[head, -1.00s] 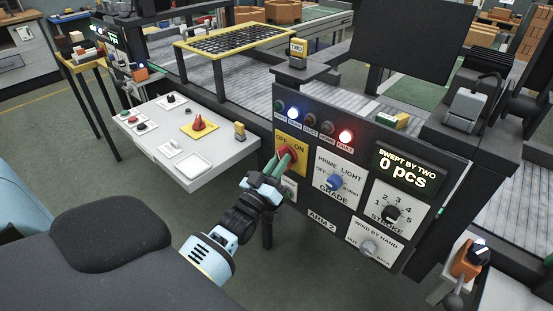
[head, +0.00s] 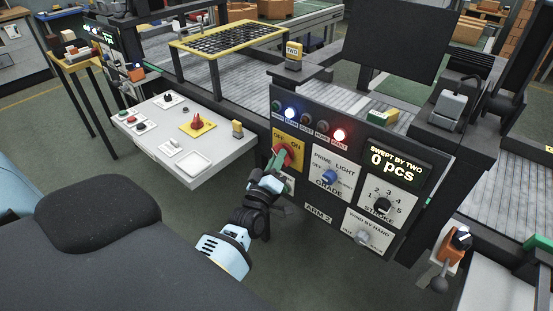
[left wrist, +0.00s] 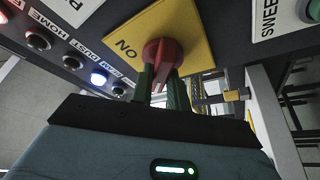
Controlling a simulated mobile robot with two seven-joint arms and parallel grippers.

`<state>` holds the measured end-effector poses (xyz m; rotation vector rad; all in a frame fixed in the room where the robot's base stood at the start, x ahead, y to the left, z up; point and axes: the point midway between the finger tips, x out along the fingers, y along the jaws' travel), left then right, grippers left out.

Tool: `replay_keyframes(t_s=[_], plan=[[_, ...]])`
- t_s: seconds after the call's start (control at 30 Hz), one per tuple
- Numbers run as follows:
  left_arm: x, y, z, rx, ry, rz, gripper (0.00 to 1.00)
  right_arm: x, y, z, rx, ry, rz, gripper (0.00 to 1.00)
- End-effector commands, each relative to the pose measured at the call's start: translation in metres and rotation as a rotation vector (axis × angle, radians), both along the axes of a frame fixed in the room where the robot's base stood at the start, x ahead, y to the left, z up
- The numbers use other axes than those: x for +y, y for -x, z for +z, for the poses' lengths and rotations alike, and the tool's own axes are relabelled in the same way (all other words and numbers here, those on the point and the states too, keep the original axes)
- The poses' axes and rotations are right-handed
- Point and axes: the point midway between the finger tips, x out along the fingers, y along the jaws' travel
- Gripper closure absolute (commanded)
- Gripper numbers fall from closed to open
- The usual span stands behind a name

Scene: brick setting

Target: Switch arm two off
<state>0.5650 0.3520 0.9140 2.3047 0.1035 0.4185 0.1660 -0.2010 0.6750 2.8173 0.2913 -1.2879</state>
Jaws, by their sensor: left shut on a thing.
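The arm two panel is the dark upright board with an "ARM 2" label (head: 318,214). At its upper left is a yellow OFF/ON plate (head: 276,137) with a red rotary switch (head: 288,153). My left gripper (head: 277,161) reaches it from below, its green fingers shut on the red switch. In the left wrist view the switch (left wrist: 162,52) sits on the yellow plate (left wrist: 190,28) beside the word "ON", between my fingers (left wrist: 163,86). The fingers hide part of the switch. My right gripper is not in view.
The panel also carries a blue-lit lamp (head: 290,114), a red-lit lamp (head: 340,135), a grade knob (head: 330,177), a stroke knob (head: 382,205) and a "0 pcs" display (head: 398,163). A white control desk (head: 215,165) stands to the left.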

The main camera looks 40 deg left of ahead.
Motion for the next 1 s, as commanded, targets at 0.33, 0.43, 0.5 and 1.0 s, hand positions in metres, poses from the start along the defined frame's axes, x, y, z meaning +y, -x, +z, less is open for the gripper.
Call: replay_keyframes(t_s=[0.33,0.43,0.5,1.0], plan=[[0.0,0.0,-0.001,0.001,0.005,-0.001,0.77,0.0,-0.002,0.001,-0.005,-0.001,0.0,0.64],[0.0,0.0,-0.001,0.001,0.004,0.0,0.64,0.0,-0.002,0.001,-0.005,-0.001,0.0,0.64],[0.0,0.0,-0.001,0.001,0.004,-0.001,0.62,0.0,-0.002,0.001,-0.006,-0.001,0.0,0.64],[-0.006,0.03,-0.011,0.005,0.004,-0.001,0.62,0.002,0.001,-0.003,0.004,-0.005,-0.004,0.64]])
